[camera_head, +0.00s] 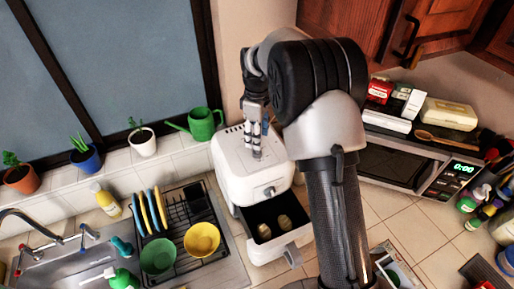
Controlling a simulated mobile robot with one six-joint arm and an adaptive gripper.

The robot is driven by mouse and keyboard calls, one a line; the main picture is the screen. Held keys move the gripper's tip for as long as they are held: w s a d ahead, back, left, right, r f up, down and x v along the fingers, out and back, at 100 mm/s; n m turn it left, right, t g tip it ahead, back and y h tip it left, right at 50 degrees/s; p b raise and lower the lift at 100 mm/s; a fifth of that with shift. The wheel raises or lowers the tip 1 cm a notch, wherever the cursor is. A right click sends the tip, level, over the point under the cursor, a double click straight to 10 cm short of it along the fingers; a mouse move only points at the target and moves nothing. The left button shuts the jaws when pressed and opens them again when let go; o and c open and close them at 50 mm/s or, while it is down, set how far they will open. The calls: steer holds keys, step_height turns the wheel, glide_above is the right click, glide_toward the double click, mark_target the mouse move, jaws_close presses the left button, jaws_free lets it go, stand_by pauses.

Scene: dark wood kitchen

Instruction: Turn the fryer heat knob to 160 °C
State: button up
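The white fryer (228,165) stands on the tiled counter in the middle of the head view. Its drawer (262,248) is pulled out at the front, and two brownish-yellow pieces (275,227) lie inside. A small grey knob (269,191) shows on the front face above the drawer; its setting is too small to read. My gripper (256,152) points down over the fryer's top, close to or touching it. The fingers partly hide the top, so any heat knob beneath them cannot be made out. Whether the fingers are open or shut is unclear.
A green watering can (203,124) stands behind the fryer. A dish rack (190,212) with bowls and plates is on the left beside the sink (70,262). A microwave (398,165) is on the right. Wooden cabinets (345,18) hang above.

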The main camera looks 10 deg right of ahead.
mark_target(257, 152)
step_height(257, 152, down, 6)
steer(key=shift+f, duration=0.2)
steer(key=c, duration=1)
